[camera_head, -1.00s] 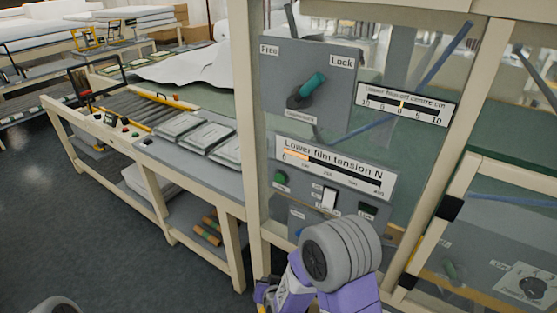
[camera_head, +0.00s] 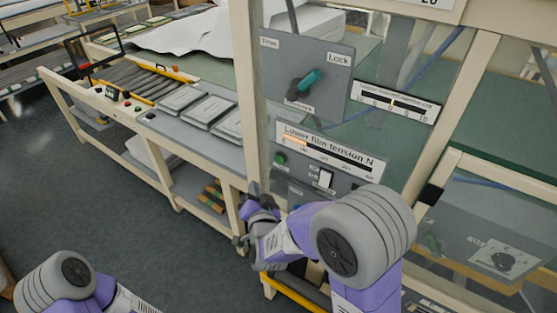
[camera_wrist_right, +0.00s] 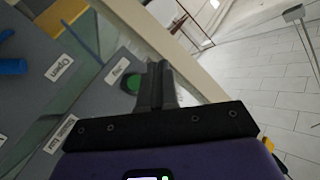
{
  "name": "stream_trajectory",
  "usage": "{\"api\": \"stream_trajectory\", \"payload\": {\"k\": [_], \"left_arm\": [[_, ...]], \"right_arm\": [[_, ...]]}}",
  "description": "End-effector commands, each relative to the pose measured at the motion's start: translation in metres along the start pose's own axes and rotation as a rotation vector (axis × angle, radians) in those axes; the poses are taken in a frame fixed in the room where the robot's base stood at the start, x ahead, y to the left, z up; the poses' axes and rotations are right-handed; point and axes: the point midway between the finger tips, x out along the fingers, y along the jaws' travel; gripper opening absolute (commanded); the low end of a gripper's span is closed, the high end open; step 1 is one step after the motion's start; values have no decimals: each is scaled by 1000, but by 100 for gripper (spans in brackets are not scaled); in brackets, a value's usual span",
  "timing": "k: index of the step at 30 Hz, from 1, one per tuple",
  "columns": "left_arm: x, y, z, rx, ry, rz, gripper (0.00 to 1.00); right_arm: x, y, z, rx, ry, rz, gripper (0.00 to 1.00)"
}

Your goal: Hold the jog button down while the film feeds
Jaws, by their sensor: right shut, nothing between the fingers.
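In the right wrist view a round green button (camera_wrist_right: 132,84) sits on a grey panel beside a small label that looks like "Jog". My right gripper (camera_wrist_right: 160,68) is shut and empty, its fingers just right of the button in the picture and partly overlapping its edge. I cannot tell whether they touch it. In the head view my right gripper (camera_head: 252,198) is at the left edge of the machine's lower front, beside the frame post. My forearm hides much of the lower panel there. My left gripper is out of view; only its arm shows at bottom left.
The film tension panel (camera_head: 332,152) has a green button (camera_head: 280,158) and a white rocker switch (camera_head: 325,178). Above it is a Lock panel with a teal-handled knob (camera_head: 307,82). A cream frame post (camera_head: 245,100) stands beside the panels. A roller bench (camera_head: 150,100) runs left; the floor is clear.

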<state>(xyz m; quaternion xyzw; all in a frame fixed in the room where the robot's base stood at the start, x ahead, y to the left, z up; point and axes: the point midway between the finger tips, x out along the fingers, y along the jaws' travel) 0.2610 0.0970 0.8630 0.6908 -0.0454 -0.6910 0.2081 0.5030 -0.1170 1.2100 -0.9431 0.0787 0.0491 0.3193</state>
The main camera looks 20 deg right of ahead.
Motion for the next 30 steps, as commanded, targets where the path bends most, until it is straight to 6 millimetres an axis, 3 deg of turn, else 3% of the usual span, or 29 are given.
{"api": "stream_trajectory", "payload": {"k": [18, 30], "left_arm": [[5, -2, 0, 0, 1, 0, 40], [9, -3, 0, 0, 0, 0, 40]], "right_arm": [[50, 38, -35, 2, 1, 2, 0], [61, 45, -44, -1, -1, 0, 0]]}}
